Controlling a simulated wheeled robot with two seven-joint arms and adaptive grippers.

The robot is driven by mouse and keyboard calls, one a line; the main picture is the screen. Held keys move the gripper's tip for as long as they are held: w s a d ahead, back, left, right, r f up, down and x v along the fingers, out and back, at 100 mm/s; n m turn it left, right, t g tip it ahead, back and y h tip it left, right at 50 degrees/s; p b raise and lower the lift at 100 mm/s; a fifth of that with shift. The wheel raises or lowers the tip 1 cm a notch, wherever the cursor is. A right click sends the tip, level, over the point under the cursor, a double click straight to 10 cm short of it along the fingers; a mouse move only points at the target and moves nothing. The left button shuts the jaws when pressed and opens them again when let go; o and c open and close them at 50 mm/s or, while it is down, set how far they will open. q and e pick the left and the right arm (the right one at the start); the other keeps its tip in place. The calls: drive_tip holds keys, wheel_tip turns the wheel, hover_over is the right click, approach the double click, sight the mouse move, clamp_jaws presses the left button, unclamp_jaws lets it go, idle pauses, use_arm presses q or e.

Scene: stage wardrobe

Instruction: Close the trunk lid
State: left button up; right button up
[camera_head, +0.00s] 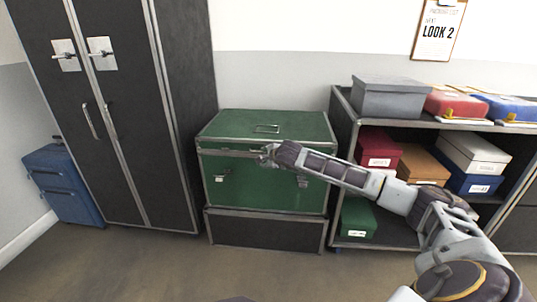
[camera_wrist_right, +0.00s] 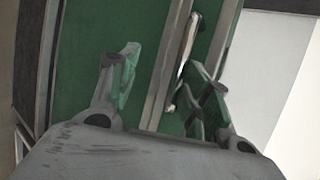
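The green trunk (camera_head: 235,185) with silver trim stands on a dark box between the wardrobe and the shelf. Its lid (camera_head: 235,124) lies down over the body, with a handle on top. I cannot tell whether a small gap remains at the front seam. My right gripper (camera_head: 267,155) is at the trunk's front, near the lid's front edge, and its arm hides part of the right front. In the right wrist view, the gripper (camera_wrist_right: 160,85) has its fingers apart with silver trim (camera_wrist_right: 165,65) between or behind them; contact is unclear. My left gripper is not in view.
A dark wardrobe (camera_head: 110,130) stands at left with a blue suitcase (camera_head: 64,185) beside it. At right, a shelf (camera_head: 343,110) holds several boxes, including a grey box (camera_head: 388,98) on top and a green box (camera_head: 358,217) below. The floor in front is clear.

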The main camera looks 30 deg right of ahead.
drive_tip(key=shift+s+a+f, duration=0.1)
drive_tip(key=shift+s+f, duration=0.2)
drive_tip(key=shift+f, duration=0.25)
drive_tip(key=r+v, duration=0.1)
drive_tip(key=v, duration=1.1)
drive_tip(key=shift+w, duration=0.3)
idle(0.7)
